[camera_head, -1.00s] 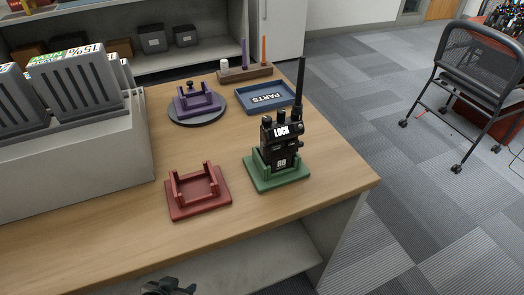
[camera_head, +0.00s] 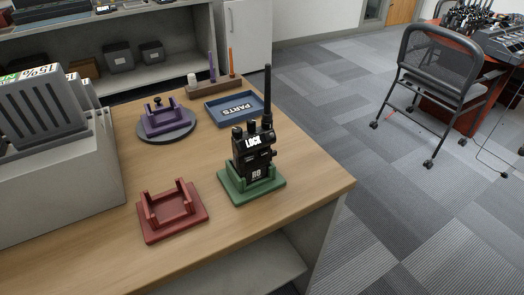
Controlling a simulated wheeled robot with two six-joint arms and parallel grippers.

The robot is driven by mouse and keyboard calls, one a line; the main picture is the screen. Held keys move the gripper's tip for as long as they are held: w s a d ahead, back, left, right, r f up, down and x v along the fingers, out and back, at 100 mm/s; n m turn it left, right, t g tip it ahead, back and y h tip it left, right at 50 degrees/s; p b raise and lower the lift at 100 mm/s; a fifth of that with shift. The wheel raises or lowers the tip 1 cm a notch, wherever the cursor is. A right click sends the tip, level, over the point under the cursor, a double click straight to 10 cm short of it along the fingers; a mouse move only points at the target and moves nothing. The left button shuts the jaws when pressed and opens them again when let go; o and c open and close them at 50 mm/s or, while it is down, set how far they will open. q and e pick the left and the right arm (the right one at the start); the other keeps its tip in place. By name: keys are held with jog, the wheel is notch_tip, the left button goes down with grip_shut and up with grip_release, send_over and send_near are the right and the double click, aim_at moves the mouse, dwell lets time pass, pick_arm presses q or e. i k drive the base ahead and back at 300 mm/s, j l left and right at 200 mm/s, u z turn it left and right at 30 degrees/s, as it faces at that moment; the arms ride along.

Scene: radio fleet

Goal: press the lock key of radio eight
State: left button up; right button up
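A black radio (camera_head: 254,155) stands upright in a green cradle (camera_head: 252,190) near the right end of the wooden table. Its front carries a white LOCK label (camera_head: 253,142) near the top and a small lower label (camera_head: 257,174) that looks like R8 but is hard to read. Its antenna points up at the right. Neither of my grippers is in view.
An empty red cradle (camera_head: 171,210) sits left of the radio. Behind are a purple cradle (camera_head: 163,116) on a round grey base, a blue PARTS tray (camera_head: 234,108) and a wooden holder (camera_head: 213,87). A grey charger block (camera_head: 60,170) fills the left. Floor right is open, with a chair (camera_head: 440,75).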

aim_at(265, 152)
jog(key=k+l+z, duration=0.4)
jog(key=l, duration=0.2)
jog(key=k+l+z, duration=0.25)
jog(key=i+l, duration=0.05)
